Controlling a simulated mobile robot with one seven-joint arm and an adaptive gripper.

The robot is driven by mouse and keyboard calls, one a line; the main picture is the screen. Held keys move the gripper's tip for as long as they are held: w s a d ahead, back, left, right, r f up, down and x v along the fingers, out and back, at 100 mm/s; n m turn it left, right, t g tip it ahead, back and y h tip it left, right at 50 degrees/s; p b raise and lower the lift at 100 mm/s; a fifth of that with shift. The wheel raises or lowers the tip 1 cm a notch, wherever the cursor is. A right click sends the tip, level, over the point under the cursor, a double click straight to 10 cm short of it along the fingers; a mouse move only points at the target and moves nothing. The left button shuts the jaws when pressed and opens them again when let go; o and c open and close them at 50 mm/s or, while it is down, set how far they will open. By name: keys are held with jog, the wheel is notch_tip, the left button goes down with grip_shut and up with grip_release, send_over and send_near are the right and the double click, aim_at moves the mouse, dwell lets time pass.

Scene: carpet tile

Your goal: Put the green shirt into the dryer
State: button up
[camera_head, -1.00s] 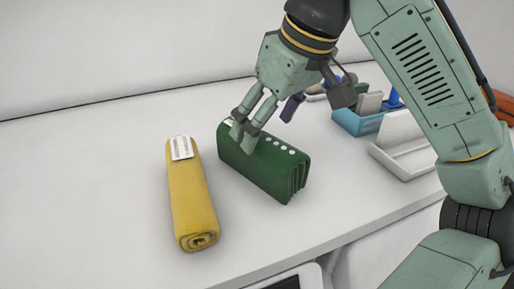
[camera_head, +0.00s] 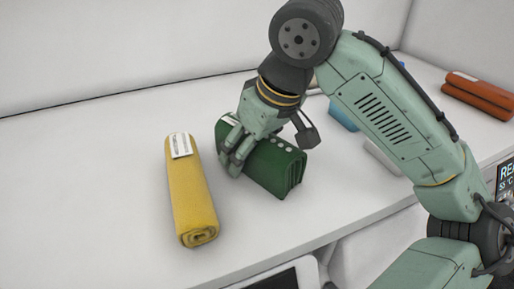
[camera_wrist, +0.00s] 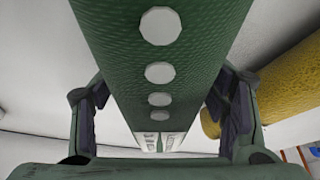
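The green shirt (camera_head: 275,168) is a folded upright bundle with white buttons along its top, standing on the white counter. My gripper (camera_head: 232,158) is lowered over its left end. In the wrist view, the shirt (camera_wrist: 160,75) runs between the two spread fingers of my gripper (camera_wrist: 162,112), one on each side. The fingers look open, with a gap visible beside the shirt; contact is hard to judge. A panel with a lit display (camera_head: 506,180) at the right edge reads about 55 °C and may belong to the dryer; no dryer opening is clearly visible.
A rolled yellow cloth (camera_head: 192,200) with a white tag lies left of the shirt, close to my gripper. A folded orange-brown cloth (camera_head: 478,95) lies at the back right. A blue container (camera_head: 343,115) is partly hidden by my arm. The counter's left side is clear.

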jog(key=c, duration=1.4)
